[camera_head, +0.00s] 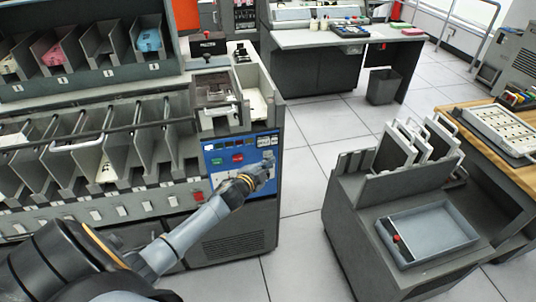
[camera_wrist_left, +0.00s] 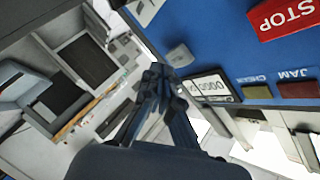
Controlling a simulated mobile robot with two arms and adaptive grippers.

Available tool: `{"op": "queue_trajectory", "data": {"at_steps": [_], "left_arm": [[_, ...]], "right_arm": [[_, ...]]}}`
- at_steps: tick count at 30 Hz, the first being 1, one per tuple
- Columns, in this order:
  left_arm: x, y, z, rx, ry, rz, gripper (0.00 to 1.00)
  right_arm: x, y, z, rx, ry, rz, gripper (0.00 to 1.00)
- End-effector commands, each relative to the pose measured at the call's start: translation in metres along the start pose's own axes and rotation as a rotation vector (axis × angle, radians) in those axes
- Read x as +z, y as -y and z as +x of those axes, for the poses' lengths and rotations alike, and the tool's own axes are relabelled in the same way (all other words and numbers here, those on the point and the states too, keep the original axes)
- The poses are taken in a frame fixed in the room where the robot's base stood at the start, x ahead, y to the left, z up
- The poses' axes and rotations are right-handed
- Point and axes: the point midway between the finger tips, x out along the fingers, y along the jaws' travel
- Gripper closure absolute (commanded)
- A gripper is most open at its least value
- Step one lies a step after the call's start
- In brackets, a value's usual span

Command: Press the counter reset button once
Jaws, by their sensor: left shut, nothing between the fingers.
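A blue control panel (camera_head: 215,172) is on the front of the grey machine in the head view. The counter (camera_wrist_left: 208,88) shows in the wrist view as a white digit window with zeros visible, in the panel's edge area. A small grey button (camera_wrist_left: 180,55) sits beside the counter; I cannot read a label on it. My left gripper (camera_head: 264,168) is at the right part of the panel, shut and empty. In the wrist view its fingertips (camera_wrist_left: 162,74) are close to the grey button and the counter; I cannot tell whether they touch. My right gripper is not in view.
A red STOP button (camera_wrist_left: 290,18) and the JAM and CHECK lamps (camera_wrist_left: 250,80) are on the same panel. Card pockets (camera_head: 110,145) line the machine at left. A grey cart with a tray (camera_head: 428,232) stands at right, with clear floor between.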

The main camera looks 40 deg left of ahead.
Motion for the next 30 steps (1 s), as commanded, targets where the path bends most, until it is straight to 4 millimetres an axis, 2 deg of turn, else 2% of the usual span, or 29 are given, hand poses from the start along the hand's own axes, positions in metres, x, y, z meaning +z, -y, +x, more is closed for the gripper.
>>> {"op": "queue_trajectory", "data": {"at_steps": [7,21,30], "left_arm": [[-0.003,-0.003,-0.003,0.002,-0.001,-0.002,1.0],[-0.024,-0.024,-0.033,0.001,0.0,-0.003,1.0],[-0.025,-0.026,-0.035,0.001,0.0,0.0,1.0]], "right_arm": [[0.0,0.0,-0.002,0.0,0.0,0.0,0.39],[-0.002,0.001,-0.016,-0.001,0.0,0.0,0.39],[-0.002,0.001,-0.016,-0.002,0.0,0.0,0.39]]}}
